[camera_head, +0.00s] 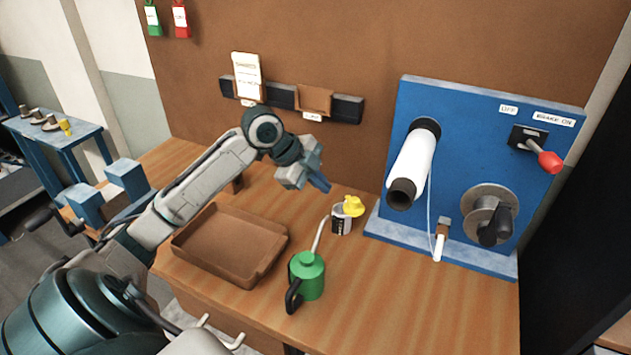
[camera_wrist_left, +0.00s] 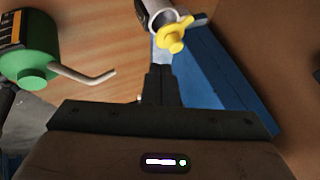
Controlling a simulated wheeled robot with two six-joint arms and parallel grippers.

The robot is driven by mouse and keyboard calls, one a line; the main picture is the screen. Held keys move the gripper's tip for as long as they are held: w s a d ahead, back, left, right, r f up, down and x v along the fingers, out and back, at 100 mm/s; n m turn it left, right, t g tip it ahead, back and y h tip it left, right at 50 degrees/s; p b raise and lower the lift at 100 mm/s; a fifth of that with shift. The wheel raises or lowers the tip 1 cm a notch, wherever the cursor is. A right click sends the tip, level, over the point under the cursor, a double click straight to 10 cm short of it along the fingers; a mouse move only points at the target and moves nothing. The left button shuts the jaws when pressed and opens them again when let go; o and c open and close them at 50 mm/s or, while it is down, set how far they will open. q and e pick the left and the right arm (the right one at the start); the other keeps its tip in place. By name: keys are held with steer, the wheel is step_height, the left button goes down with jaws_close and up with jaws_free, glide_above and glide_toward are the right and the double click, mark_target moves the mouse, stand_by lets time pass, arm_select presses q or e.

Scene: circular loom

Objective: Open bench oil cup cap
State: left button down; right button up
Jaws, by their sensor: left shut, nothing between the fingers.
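The oil cup (camera_head: 341,222) is a small grey and dark cup standing on the wooden bench (camera_head: 450,315), in front of the blue panel's left edge. Its yellow cap (camera_head: 353,206) sits tilted at the top, and the cup's round mouth shows beside it. In the left wrist view the cup (camera_wrist_left: 154,14) and the yellow cap (camera_wrist_left: 174,38) are at the top centre, just beyond the fingertips. My left gripper (camera_head: 324,187) is shut and empty, above and to the left of the cup in the head view. My right gripper is not in view.
A green oil can (camera_head: 308,276) with a long spout stands in front of the cup. A brown tray (camera_head: 230,245) lies to the left. The blue panel (camera_head: 460,110) with a white roll, crank and red-knobbed lever stands at right. The bench's front right is clear.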

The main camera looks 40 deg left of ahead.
arm_select(q)
steer(key=r, duration=0.2)
steer(key=m+g+h, duration=0.2)
steer(key=m, duration=0.2)
glide_toward(350, 211)
step_height(350, 211, down, 4)
steer(key=s+d, duration=0.2)
steer(key=shift+w+d, duration=0.15)
steer(key=shift+w, duration=0.4)
steer(key=shift+w+d, duration=0.2)
steer(key=shift+w, duration=0.35)
steer(key=shift+w+d+p, duration=0.25)
steer(key=shift+w+p, duration=0.2)
steer(key=shift+w, duration=0.15)
